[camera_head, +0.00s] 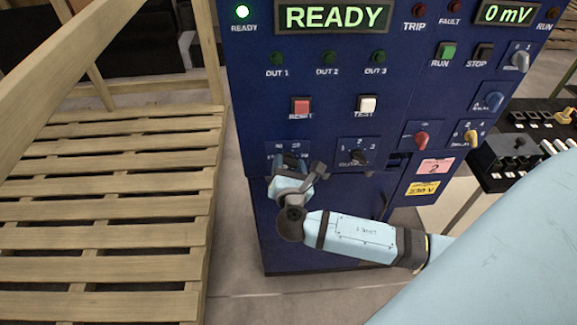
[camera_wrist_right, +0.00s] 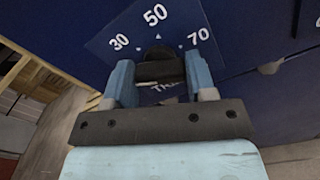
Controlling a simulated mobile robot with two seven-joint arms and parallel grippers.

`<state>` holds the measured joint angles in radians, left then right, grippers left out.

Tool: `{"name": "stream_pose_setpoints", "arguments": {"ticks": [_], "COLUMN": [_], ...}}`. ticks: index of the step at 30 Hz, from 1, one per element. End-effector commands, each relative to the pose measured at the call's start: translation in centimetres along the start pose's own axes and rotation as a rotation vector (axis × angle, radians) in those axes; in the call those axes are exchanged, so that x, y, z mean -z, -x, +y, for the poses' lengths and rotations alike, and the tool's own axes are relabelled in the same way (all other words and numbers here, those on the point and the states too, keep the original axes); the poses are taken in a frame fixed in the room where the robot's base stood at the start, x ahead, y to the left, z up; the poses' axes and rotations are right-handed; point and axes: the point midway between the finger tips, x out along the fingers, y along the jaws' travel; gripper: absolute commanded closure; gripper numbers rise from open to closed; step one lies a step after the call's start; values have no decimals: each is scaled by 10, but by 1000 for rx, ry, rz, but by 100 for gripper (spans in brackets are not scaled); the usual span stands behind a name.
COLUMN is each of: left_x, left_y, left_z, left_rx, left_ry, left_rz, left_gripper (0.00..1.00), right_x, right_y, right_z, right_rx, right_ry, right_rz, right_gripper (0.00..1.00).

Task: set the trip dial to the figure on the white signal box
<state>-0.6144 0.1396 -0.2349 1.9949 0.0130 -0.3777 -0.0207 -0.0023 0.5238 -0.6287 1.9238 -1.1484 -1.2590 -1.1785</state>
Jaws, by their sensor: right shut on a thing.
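The trip dial (camera_wrist_right: 158,58) is a dark knob on the blue cabinet front, under the figures 30, 50 and 70. A small pale triangle shows just below the 50; I cannot tell whether it is on the dial or on the panel. My right gripper (camera_wrist_right: 158,80) is shut on the dial, one blue finger on each side. In the head view my right gripper (camera_head: 290,165) covers most of the dial and its figures. The lettering under the dial is partly hidden. I see no white signal box. My left gripper is not in view.
The blue cabinet (camera_head: 335,215) carries a green READY display (camera_head: 333,17), a red button (camera_head: 301,106), a white button (camera_head: 367,104), and red (camera_head: 421,140), yellow (camera_head: 470,137) and blue (camera_head: 493,101) knobs. A wooden slatted pallet (camera_head: 110,205) stands left. A table with dark parts (camera_head: 515,150) is right.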

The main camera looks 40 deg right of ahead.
Motion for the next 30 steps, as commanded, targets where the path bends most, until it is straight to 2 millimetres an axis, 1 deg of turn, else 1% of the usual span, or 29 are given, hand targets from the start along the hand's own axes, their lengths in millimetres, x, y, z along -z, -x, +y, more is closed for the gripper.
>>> {"name": "stream_pose_setpoints", "arguments": {"ticks": [1, 6, 15, 18, 22, 30], "left_x": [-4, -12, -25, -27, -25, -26], "left_y": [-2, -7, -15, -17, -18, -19], "left_z": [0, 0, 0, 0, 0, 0], "left_rx": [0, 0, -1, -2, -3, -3], "left_ry": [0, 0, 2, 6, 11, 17], "left_rz": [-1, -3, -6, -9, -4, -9], "left_gripper": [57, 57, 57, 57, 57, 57], "right_x": [3, 3, 3, 2, 2, 1], "right_y": [1, 1, 0, 0, 0, 0], "right_z": [-1, -2, -2, -2, -2, -2], "right_rx": [3, 3, 2, 2, 1, 1], "right_ry": [-47, -207, -447, -506, -565, -625], "right_rz": [3, 1, 0, 0, 0, -1], "right_gripper": [73, 73, 73, 73, 73, 73]}}
